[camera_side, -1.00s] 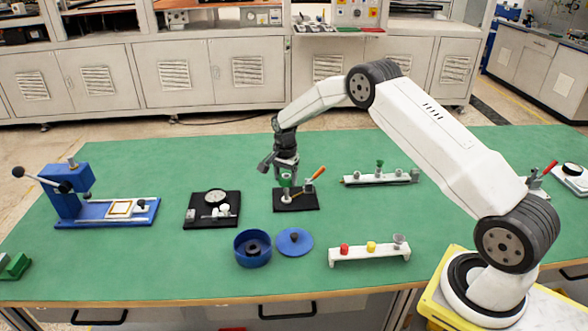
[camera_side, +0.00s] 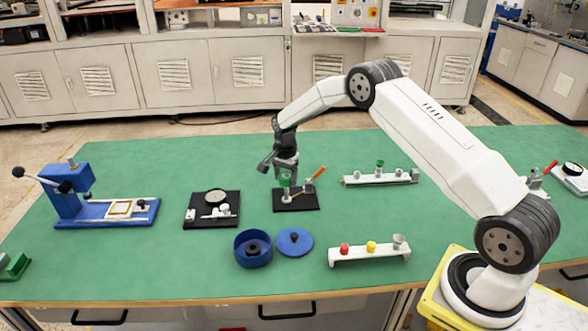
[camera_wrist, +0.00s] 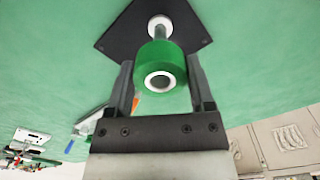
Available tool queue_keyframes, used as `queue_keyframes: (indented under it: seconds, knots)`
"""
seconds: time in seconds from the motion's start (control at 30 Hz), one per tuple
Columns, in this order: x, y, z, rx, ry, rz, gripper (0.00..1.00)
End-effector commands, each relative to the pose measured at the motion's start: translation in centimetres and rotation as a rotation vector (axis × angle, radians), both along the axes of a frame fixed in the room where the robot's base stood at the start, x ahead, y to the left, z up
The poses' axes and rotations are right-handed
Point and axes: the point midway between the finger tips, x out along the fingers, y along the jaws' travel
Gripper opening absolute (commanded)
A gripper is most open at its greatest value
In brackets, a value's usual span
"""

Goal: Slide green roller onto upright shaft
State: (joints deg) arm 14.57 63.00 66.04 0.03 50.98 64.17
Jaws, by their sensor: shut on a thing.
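The green roller (camera_side: 286,179) is held in my gripper (camera_side: 286,171) above a small black plate (camera_side: 306,205). In the wrist view the roller (camera_wrist: 160,62) sits between my two fingers (camera_wrist: 161,84), with its white-lined bore facing the camera. The upright shaft (camera_wrist: 160,31) stands on the black plate (camera_wrist: 124,35), with a white collar (camera_wrist: 159,22) at its foot. Part of the shaft shows between collar and roller. Roller and shaft look nearly in line. I cannot tell whether the shaft's upper end is inside the bore.
An orange-handled clamp (camera_side: 316,174) stands just right of the roller on the plate. A black fixture (camera_side: 190,217) lies left, a blue bowl (camera_side: 253,257) and blue lid (camera_side: 294,243) in front. White racks (camera_side: 370,257) stand to the right. Green mat between them is clear.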

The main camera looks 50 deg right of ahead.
Motion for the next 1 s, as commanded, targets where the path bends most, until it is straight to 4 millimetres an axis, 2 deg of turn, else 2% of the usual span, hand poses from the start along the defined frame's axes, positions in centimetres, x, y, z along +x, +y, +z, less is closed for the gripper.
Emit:
queue_keyframes:
  seconds: [1.0]
  knots:
    - [0.04,-0.01,-0.9,0.0,-0.001,0.0,0.09]
